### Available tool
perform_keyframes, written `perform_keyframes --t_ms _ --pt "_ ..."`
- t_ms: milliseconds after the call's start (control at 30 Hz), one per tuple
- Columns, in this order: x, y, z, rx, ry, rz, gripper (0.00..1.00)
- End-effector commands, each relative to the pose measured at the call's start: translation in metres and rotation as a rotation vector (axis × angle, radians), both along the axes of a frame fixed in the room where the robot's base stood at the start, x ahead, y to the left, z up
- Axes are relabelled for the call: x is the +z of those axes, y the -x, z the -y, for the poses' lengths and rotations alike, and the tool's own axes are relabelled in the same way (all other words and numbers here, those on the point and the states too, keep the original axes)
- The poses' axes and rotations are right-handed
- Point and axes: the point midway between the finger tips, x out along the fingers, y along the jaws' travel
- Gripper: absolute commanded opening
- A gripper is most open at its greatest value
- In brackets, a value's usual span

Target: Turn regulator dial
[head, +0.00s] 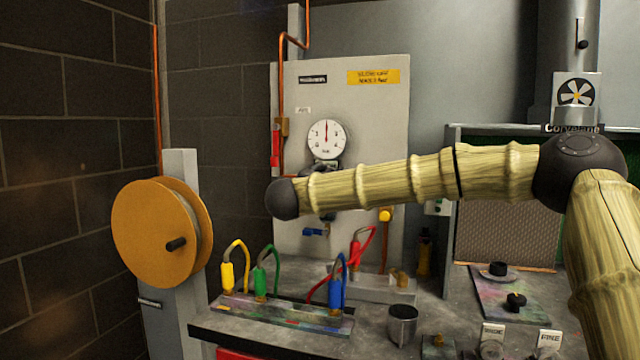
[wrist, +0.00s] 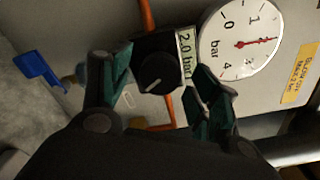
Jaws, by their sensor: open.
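The black regulator dial (wrist: 155,77) with a pale pointer line shows in the wrist view, beside a small display (wrist: 186,54) reading "2.0 bar". My gripper (wrist: 166,86) is open, its green fingertips on either side of the dial. I cannot tell whether they touch it. The round white pressure gauge (wrist: 241,40) with a red needle is to the right of the dial. In the head view the gauge (head: 326,139) is on the grey panel (head: 375,115), and my bamboo-like arm reaches across in front of the panel, hiding most of the regulator and my gripper.
A blue valve handle (wrist: 39,70) is left of my gripper; it also shows below my arm in the head view (head: 315,232). Orange pipes run along the panel. A rack of coloured connectors (head: 285,312) and a dark cup (head: 402,325) stand on the bench below. An orange reel (head: 150,232) is at left.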

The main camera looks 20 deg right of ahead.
Motion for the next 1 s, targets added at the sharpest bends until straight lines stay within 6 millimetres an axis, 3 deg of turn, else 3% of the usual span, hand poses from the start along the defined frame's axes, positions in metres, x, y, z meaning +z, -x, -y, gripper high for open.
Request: perform_keyframes --t_ms 167,700,1000 --pt "0.001 0.013 -0.009 0.002 0.000 0.001 0.62" --pt "0.000 0.087 -0.058 0.001 0.000 -0.001 0.62" --pt "-0.001 0.099 -0.066 -0.001 0.001 -0.001 0.62"
